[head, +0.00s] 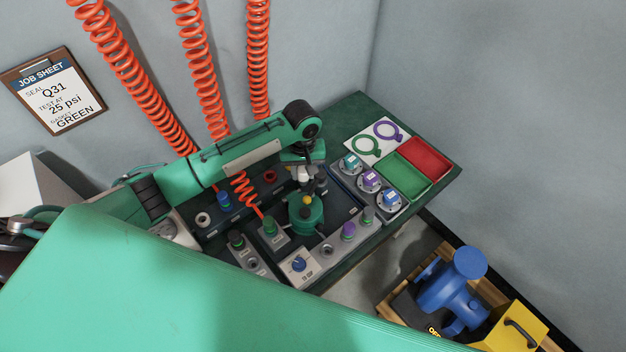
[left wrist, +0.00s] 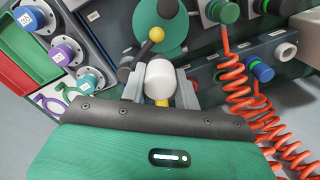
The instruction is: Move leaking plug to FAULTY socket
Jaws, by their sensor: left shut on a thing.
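My left gripper (head: 305,184) is above the green round fixture (head: 304,216), which also shows in the left wrist view (left wrist: 160,18). It is shut on a white rounded piece (left wrist: 160,80) with some yellow below it. A yellow ball on a dark lever (left wrist: 156,35) is just beyond the piece. I cannot tell which plug leaks or read the socket labels. My right gripper is not in view.
Grey sockets (head: 203,220) and (head: 326,250) look empty. A red tray (head: 427,158) and green tray (head: 408,176) are at the right, beside several capped discs (head: 370,180). Orange coiled hoses (head: 205,80) hang behind.

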